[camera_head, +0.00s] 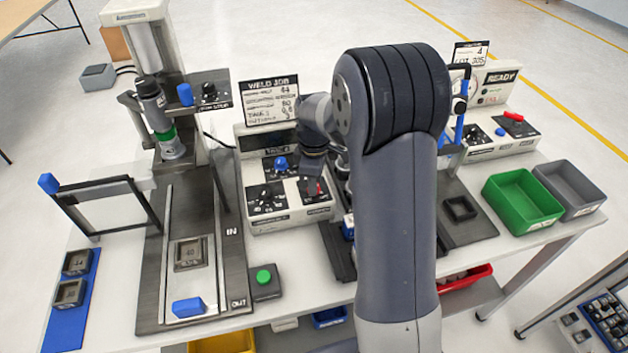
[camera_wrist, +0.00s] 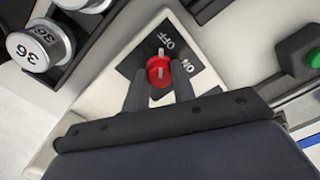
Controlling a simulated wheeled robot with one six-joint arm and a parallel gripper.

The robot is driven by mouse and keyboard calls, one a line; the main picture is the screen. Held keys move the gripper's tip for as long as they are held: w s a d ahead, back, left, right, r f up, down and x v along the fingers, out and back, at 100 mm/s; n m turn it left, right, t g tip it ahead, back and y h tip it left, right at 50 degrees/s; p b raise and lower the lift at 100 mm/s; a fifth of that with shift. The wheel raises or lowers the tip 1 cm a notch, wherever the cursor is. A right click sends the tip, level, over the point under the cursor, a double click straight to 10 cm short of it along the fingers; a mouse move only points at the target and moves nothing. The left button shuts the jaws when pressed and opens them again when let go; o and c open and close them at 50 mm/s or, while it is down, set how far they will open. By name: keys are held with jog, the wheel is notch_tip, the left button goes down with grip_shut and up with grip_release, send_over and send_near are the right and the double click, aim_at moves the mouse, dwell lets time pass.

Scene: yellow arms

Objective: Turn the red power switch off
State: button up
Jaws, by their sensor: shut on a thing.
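The red power switch (camera_wrist: 158,68) is a round knob on a black plate marked OFF and ON, in the wrist view. A pale bar across it runs up and down in that picture, its upper end near the word OFF. My gripper (camera_wrist: 158,78) has one finger on each side of the knob and is shut on it. In the head view, the switch (camera_head: 319,189) shows as a small red spot on the white control box (camera_head: 290,215) under the WELD JOB sign. My gripper (camera_head: 314,170) comes down over it and partly hides it.
A blue knob (camera_head: 281,164) and a black dial (camera_head: 265,195) share the box. A green button (camera_head: 264,277) stands in front, and a press (camera_head: 160,110) at left. Another red switch (camera_head: 513,116) is at the READY station. My arm hides the middle of the bench.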

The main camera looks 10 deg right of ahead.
jog(key=o, duration=1)
notch_tip(320, 180, up, 11)
jog(key=shift+b, duration=0.45)
jog(key=shift+f, duration=0.2)
notch_tip(320, 180, down, 11)
jog(key=shift+r+p, duration=0.1)
jog(key=shift+p, duration=0.4)
jog(key=shift+r, duration=0.1)
